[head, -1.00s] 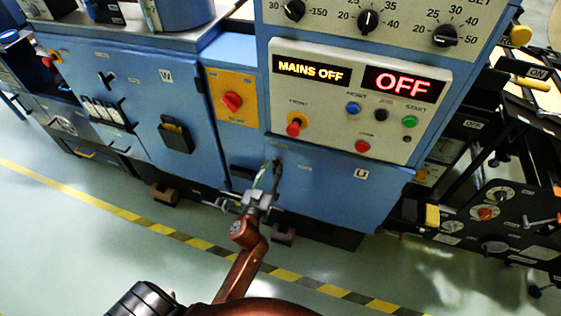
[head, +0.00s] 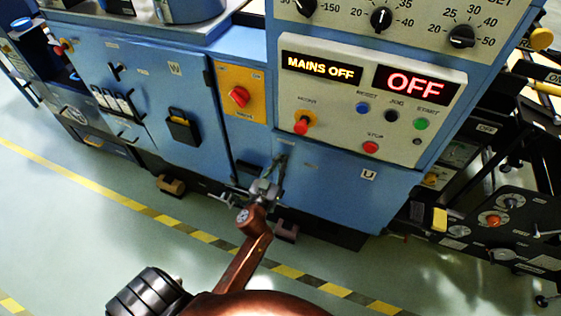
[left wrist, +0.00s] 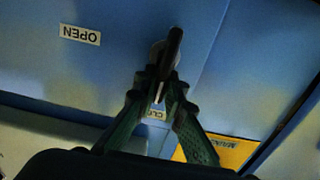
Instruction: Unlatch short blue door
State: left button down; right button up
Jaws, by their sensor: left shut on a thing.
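The short blue door (head: 325,186), marked U, is below the control panel and looks closed. My left gripper (head: 279,165) reaches up to the door's upper left corner. In the left wrist view, my left gripper (left wrist: 163,90) is shut on a dark latch handle (left wrist: 172,48) that stands on a round base on the blue face. An OPEN label (left wrist: 80,34) lies to one side of the handle. A second label (left wrist: 157,113), partly hidden by the fingers, begins with CLO. The fingers largely hide the handle in the head view. My right gripper is not in view.
The control panel (head: 365,105) with buttons is just above the door; its displays read MAINS OFF and OFF. An orange panel with a red switch (head: 238,97) is at the upper left. A taller blue door (head: 150,90) stands left. Striped tape (head: 290,272) crosses the open floor.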

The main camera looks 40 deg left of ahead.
pick_arm(q)
jog(key=shift+m, duration=0.4)
jog(key=m, duration=0.2)
jog(key=d+m, duration=0.1)
jog(key=m, duration=0.5)
jog(key=shift+w+d+f+p, duration=0.2)
jog(key=shift+d+f+p, duration=0.1)
jog(key=shift+f, duration=0.05)
jog(key=m, duration=0.2)
jog(key=f+m, duration=0.1)
jog(key=m, duration=0.1)
jog(key=shift+d+m+b, duration=0.2)
jog(key=shift+m+b, duration=0.1)
jog(key=shift+b, duration=0.05)
jog(key=shift+d+f+m+b, duration=0.1)
jog(key=shift+f+m+b, duration=0.1)
jog(key=shift+m, duration=0.95)
jog(key=shift+f+m+b, duration=0.15)
jog(key=shift+m+b, duration=0.05)
jog(key=shift+m, duration=0.95)
jog(key=c, duration=2)
grip_release()
jog(key=shift+r, duration=0.1)
